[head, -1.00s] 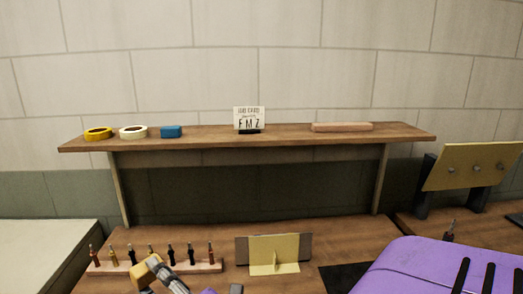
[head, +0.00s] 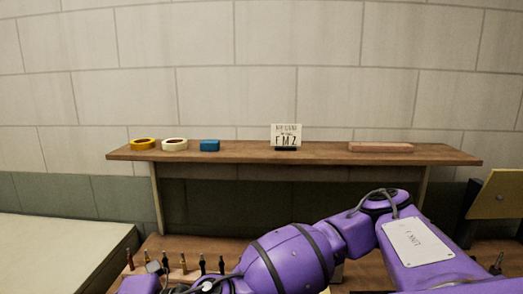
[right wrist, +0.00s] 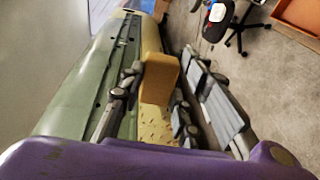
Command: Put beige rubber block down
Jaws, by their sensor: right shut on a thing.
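The beige rubber block (right wrist: 158,78) shows in the right wrist view, an upright tan piece between the fingers of my right gripper (right wrist: 160,92). The gripper is shut on it. Below and behind it in that view is a green curved panel (right wrist: 85,75) with a tan, speckled strip. I cannot tell whether the block touches anything beneath it. In the head view my purple right arm crosses the lower middle, and the block is not clearly seen there. My left gripper is in neither view.
A wooden shelf (head: 240,152) holds a yellow tape roll (head: 143,144), a white tape roll (head: 175,144), a blue block (head: 209,146), a sign (head: 286,136) and a pinkish bar (head: 381,147). Several small tools (head: 183,264) stand on the bench below. A wheeled chair (right wrist: 236,24) is on the floor.

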